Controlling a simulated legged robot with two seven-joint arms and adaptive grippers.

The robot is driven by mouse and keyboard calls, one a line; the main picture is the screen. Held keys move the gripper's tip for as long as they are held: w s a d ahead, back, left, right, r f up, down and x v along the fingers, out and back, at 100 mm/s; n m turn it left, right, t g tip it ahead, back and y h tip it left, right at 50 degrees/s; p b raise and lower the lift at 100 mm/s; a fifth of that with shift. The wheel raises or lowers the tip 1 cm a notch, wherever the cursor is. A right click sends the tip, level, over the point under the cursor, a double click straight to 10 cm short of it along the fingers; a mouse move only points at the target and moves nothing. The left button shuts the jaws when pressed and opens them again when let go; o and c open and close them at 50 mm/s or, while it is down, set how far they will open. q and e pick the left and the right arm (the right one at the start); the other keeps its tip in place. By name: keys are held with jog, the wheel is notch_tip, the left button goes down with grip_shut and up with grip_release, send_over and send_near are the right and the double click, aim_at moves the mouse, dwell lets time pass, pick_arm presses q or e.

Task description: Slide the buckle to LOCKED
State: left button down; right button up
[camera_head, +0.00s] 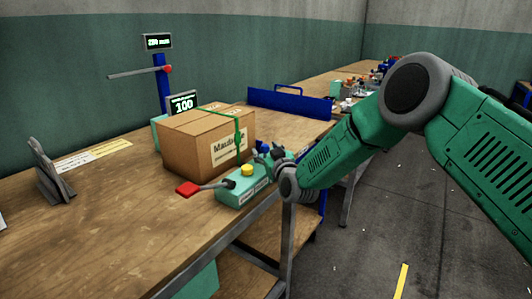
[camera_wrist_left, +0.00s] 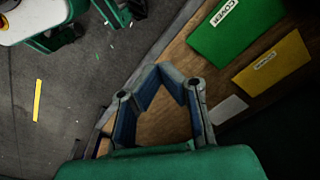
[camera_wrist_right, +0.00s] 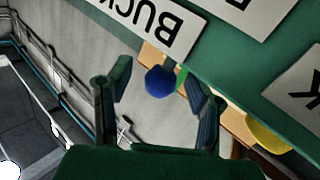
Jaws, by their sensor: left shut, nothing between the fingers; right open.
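A green press unit (camera_head: 240,192) stands at the table's front edge, with a yellow button (camera_head: 247,169), a red-handled lever (camera_head: 188,189) and a blue knob (camera_head: 263,147). In the right wrist view a label (camera_wrist_right: 157,22) begins "BUCK", and the blue knob (camera_wrist_right: 160,82) shows beyond it. My right gripper (camera_head: 270,157) is open beside the unit. In its wrist view the fingers (camera_wrist_right: 153,76) spread to either side of the knob; I cannot tell whether they touch it. My left gripper (camera_wrist_left: 165,70) is shut and empty, outside the head view.
A strapped cardboard box (camera_head: 195,140) stands behind the unit. A display reads 100 (camera_head: 184,104). A blue post with a red-tipped bar (camera_head: 163,80) and a blue panel (camera_head: 290,103) stand farther back. Green (camera_wrist_left: 225,38) and yellow (camera_wrist_left: 270,70) panels lie near my left gripper.

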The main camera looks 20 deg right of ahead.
jog(key=shift+w+a, duration=0.15)
jog(key=shift+a, duration=0.05)
jog(key=shift+c, duration=0.4)
jog(key=shift+d, duration=0.1)
grip_shut()
jog(key=w+d+b, duration=0.1)
jog(key=d, duration=0.1)
jog(key=w+d+b, duration=0.1)
jog(key=w+d, duration=0.1)
jog(key=shift+f, duration=0.1)
jog(key=shift+w+d, duration=0.15)
